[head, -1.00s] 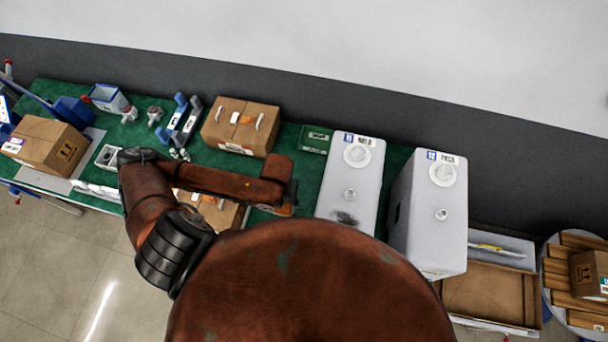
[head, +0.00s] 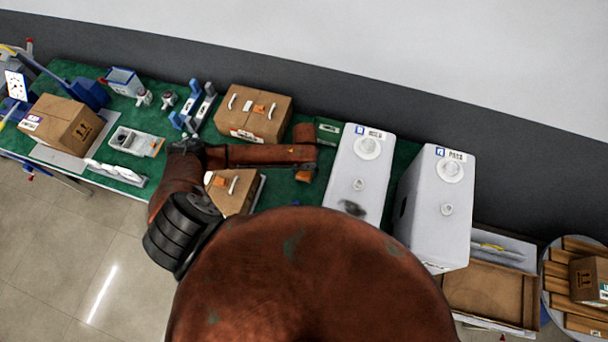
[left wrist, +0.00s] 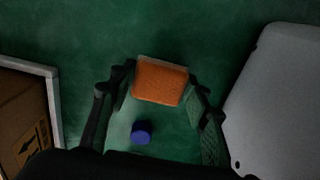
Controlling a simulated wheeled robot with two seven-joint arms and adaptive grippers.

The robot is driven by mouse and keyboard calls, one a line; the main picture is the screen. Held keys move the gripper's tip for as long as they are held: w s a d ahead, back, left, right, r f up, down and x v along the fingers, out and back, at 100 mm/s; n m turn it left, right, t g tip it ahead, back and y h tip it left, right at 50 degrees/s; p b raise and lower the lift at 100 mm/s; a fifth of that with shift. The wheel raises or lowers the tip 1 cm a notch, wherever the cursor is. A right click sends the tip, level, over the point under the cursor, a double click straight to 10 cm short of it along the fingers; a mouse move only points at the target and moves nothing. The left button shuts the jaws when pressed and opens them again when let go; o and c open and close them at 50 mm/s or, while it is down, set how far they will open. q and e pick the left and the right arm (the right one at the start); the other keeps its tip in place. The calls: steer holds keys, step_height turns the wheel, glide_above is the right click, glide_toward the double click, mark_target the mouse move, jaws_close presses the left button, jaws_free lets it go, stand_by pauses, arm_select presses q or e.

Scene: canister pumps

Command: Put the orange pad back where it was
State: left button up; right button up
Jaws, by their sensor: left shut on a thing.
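The orange pad (left wrist: 160,82) is between the two fingers of my left gripper (left wrist: 158,92) in the left wrist view, above green mat. In the head view a small orange patch, the pad (head: 303,176), shows below the end of my left arm, and my left gripper (head: 304,165) is mostly hidden by that arm. The gripper is shut on the pad. A small dark blue round thing (left wrist: 141,132) shows below the pad in the left wrist view. My right gripper is not in view.
The grey HOLD bin (head: 350,185) stands right of my left gripper, with the PASS bin (head: 432,215) beyond it. A small carton (head: 238,190) stands to the left and a larger carton (head: 252,112) behind. Green mat (head: 285,190) is bare between carton and bin.

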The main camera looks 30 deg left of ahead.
mark_target(304, 173)
arm_select(q)
step_height(304, 173, down, 2)
steer(key=shift+s+f, duration=0.15)
steer(key=shift+f, duration=0.4)
steer(key=o, duration=1.1)
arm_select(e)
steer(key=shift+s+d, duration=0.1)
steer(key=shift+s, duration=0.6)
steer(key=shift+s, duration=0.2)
arm_select(q)
steer(key=shift+r, duration=0.55)
step_height(304, 173, up, 11)
steer(key=shift+r, duration=0.15)
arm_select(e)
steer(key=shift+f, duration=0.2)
